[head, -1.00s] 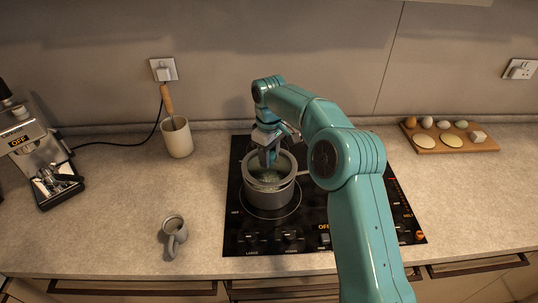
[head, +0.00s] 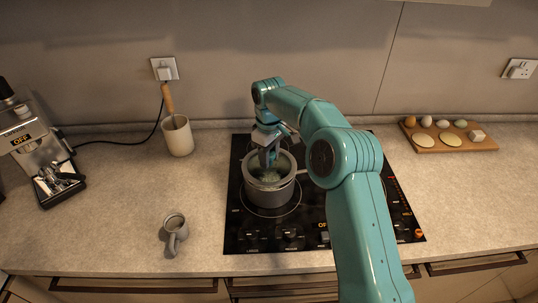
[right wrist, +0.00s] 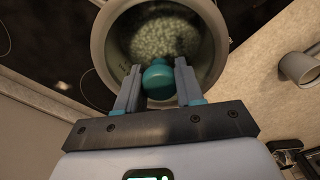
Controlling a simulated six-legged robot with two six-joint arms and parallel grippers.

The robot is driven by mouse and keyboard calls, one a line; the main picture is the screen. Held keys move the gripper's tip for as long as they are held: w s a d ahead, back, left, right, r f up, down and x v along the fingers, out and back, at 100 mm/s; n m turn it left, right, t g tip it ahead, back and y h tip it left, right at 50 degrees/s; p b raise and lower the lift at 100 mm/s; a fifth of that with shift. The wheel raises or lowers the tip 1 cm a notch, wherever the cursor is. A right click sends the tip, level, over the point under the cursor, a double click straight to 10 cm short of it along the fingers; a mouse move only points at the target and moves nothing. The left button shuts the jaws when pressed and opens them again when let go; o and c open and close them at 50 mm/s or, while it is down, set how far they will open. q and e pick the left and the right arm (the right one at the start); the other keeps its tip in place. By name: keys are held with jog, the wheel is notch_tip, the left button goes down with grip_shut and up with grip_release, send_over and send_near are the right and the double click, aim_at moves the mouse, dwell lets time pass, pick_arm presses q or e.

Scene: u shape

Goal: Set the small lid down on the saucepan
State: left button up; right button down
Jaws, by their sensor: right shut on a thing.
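The grey saucepan (head: 268,197) stands on the front left part of the black hob, its handle mostly behind my arm. The small lid (head: 286,167) is see-through with a teal knob (right wrist: 158,80). It lies level over the saucepan's mouth, at or very near the rim; I cannot tell whether it touches all round. Pale, bubbly contents show through it in the right wrist view. My right gripper (head: 268,160) reaches down from above, shut on the lid's knob between both fingers. My left gripper is out of view.
A board (head: 425,141) with eggs and other food lies at the back right. The counter between mug and hob is clear.

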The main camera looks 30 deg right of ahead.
jog(key=shift+s+a, duration=0.2)
jog(key=shift+s, duration=0.15)
jog(key=shift+w+f, duration=0.1)
jog(key=shift+w, duration=0.1)
jog(key=shift+s, duration=0.15)
jog(key=shift+f, duration=0.1)
jog(key=shift+d+f, duration=0.1)
jog(key=shift+f, duration=0.25)
jog(key=shift+r, duration=0.1)
